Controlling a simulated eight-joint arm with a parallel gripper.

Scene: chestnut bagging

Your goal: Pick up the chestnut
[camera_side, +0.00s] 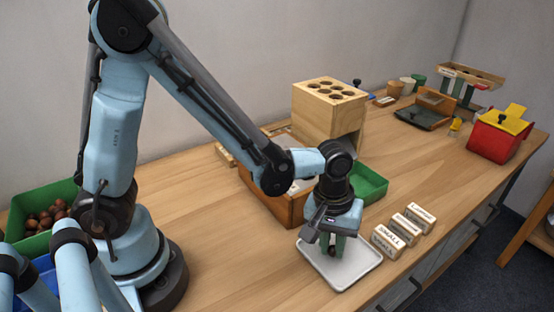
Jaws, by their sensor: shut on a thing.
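My gripper (334,248) points down over the white tray (350,276) near the front of the bench. Its jaws are shut on a chestnut (332,251), of which only a small dark brown part shows between the fingers. The fingers hide most of it. I cannot tell whether the chestnut touches the tray or hangs just above it. More brown chestnuts (42,217) lie in a green bin (66,189) at the far left.
Wooden blocks with labels, one reading SMALL (390,236), stand right of the tray. Behind my gripper are a wooden box with round holes (318,112) and a green tray (371,186). A red box with a yellow lid (492,140) is at the far right. The bench's front edge is close.

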